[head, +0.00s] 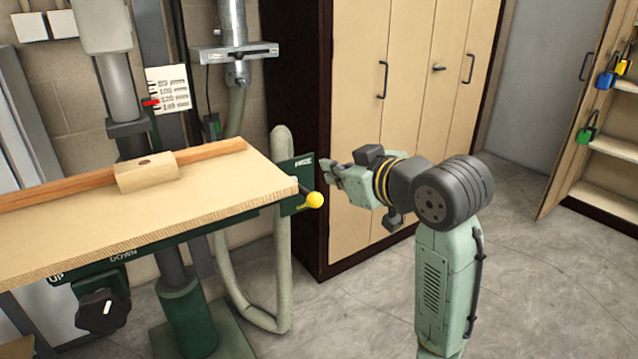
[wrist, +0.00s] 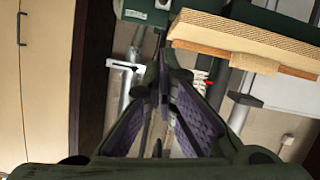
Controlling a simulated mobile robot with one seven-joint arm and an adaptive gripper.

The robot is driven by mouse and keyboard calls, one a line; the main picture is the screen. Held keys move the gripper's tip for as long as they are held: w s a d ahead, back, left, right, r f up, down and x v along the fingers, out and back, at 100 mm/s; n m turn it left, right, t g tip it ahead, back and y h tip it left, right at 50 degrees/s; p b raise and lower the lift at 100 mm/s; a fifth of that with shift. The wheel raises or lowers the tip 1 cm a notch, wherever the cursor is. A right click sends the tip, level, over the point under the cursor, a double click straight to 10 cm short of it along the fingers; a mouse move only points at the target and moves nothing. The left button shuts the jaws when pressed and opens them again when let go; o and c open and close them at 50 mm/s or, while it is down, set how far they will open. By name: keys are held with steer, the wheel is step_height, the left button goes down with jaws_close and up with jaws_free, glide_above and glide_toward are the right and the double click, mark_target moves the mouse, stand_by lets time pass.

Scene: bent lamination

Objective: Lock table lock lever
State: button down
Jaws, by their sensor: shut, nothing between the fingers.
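The table lock lever is a short dark rod with a yellow ball knob (head: 315,200), at the right edge of the wooden table (head: 215,195) in the head view. It sticks out beside a dark green plate (head: 296,178) with yellow and white lettering. My gripper (head: 326,168) is shut and empty. In the picture it is just above and right of the knob, with its fingers toward the table; I see a gap between them. In the wrist view the fingers (wrist: 163,66) come together, with the table edge (wrist: 240,38) to the upper right. I cannot make out the knob there.
A black knob (head: 102,310) sits under the table near the UP and DOWN labels. A wooden block (head: 147,172) rests on top by a long fence. A grey-green hose (head: 283,240) hangs behind the lever. A tall wooden cabinet (head: 405,110) stands behind my arm.

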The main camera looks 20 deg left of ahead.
steer(key=p, duration=0.2)
glide_above(313, 193)
steer(key=f, duration=0.3)
steer(key=shift+s+a, duration=0.3)
steer(key=f, duration=0.3)
steer(key=shift+w+d, duration=0.15)
steer(key=shift+w, duration=0.2)
steer(key=shift+f, duration=0.55)
steer(key=shift+d, duration=0.1)
